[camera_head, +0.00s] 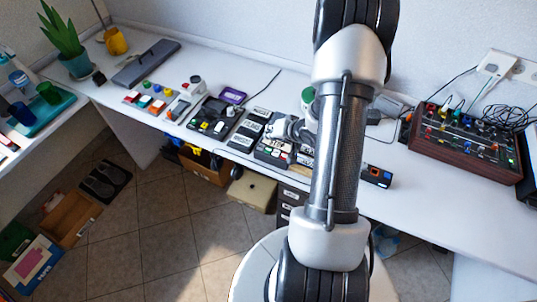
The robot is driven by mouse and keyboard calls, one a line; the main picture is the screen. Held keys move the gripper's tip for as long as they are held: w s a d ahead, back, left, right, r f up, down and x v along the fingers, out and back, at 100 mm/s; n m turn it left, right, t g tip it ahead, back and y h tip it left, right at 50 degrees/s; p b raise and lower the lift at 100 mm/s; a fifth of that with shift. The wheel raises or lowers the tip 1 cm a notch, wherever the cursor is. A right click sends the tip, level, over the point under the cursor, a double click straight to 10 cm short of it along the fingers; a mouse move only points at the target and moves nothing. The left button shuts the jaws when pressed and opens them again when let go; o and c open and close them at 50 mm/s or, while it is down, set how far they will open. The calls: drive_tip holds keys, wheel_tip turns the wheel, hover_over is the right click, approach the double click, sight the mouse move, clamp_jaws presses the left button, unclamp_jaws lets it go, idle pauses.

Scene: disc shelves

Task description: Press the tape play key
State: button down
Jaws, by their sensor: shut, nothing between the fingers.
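A dark tape machine (264,153) with a row of small coloured keys and white labels sits near the front edge of the white desk, left of my arm. Its labels are too small to read surely, so I cannot tell which key is play. My arm hides what lies just right of the machine.
Left along the desk (430,200) are a black keyed device (212,117), a purple box (233,95), coloured blocks and a grey case (146,63). A wooden-sided mixer (468,141) with cables stands at the right.

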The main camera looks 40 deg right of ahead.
sight(271, 148)
drive_tip(key=shift+f+b, duration=1.15)
drive_tip(key=shift+f, duration=0.95)
drive_tip(key=shift+f, duration=0.1)
drive_tip(key=shift+f, duration=0.3)
drive_tip(key=shift+f+b, duration=0.3)
drive_tip(key=shift+f, duration=0.15)
idle(0.5)
drive_tip(key=shift+r+p, duration=0.9)
drive_tip(key=shift+p, duration=0.1)
wheel_tip(271, 148, up, 5)
drive_tip(key=p, duration=0.5)
idle(0.4)
